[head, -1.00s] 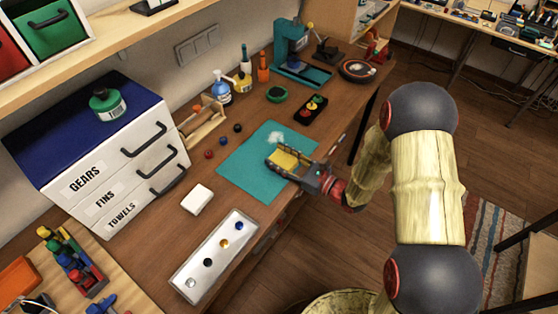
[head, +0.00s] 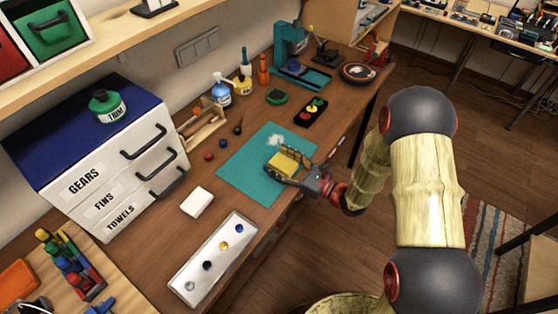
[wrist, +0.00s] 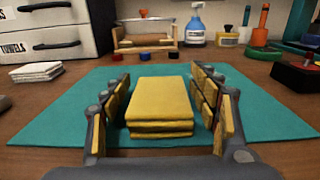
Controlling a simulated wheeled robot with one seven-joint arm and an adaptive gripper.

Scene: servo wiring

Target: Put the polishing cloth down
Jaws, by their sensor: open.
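The polishing cloth, a folded yellow stack (head: 282,164), lies flat on the teal mat (head: 245,175). It shows in the middle of the wrist view (wrist: 160,108), resting on the mat (wrist: 75,115). My gripper (head: 288,160) is low over the mat with its fingers open, one on each side of the cloth. In the wrist view a gap shows between each finger and the cloth, so neither appears to touch it.
A whitish wisp (head: 275,140) shows on the mat.

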